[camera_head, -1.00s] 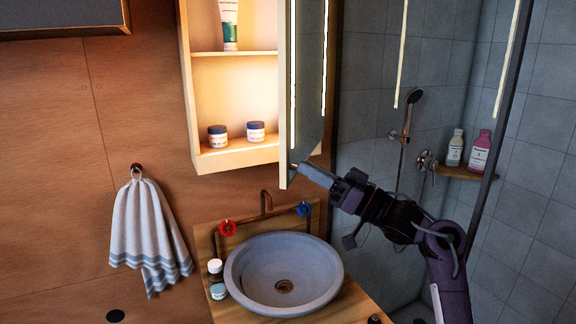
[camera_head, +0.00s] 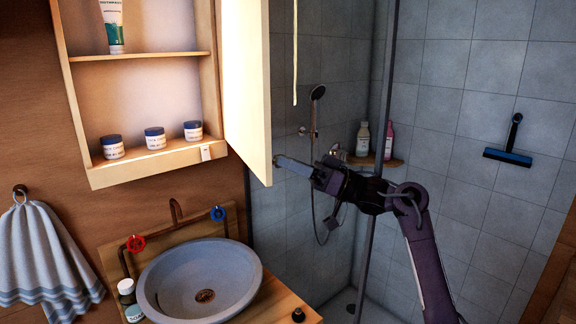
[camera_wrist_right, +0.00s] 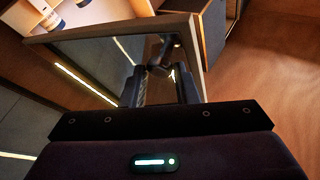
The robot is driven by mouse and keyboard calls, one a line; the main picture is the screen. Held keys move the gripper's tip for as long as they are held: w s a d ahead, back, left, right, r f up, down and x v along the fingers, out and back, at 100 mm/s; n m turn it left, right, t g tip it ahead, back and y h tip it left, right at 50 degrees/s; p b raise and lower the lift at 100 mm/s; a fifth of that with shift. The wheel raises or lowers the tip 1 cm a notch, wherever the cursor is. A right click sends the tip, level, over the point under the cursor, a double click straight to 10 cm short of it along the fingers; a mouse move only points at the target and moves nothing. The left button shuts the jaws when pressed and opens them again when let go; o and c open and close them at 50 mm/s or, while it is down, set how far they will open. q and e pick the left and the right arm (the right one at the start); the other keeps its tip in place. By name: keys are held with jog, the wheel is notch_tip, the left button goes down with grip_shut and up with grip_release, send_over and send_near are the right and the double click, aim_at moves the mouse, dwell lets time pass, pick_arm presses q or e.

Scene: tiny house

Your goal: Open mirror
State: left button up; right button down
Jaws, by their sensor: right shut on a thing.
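The mirror door (camera_head: 246,85) of the wooden wall cabinet (camera_head: 140,172) stands swung open, its pale inner side toward the head camera. The cabinet's shelves show a tube and several small jars. The fingertips are partly hidden by the door. My left gripper is not in view.
A round grey basin (camera_head: 200,280) with red and blue taps sits on a wooden counter below the cabinet. A towel (camera_head: 42,255) hangs at left. A glass shower panel edge (camera_head: 374,150) stands right of the door, near my right arm. Shower bottles (camera_head: 363,138) are behind.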

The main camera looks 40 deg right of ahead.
jog(key=shift+w+d+r, duration=0.1)
jog(key=shift+d+r, duration=0.1)
jog(key=c, duration=1.5)
grip_release()
jog(key=shift+o, duration=1.3)
jog(key=shift+w+a+f, duration=0.1)
jog(key=shift+w+f, duration=0.05)
jog(key=shift+w, duration=0.2)
jog(key=shift+o, duration=0.3)
jog(key=shift+w+f, duration=0.15)
jog(key=shift+w, duration=0.15)
jog(key=b+v, duration=0.3)
jog(key=v, duration=0.5)
jog(key=shift+s+b, duration=0.25)
jog(key=shift+b, duration=0.05)
jog(key=shift+a, duration=0.15)
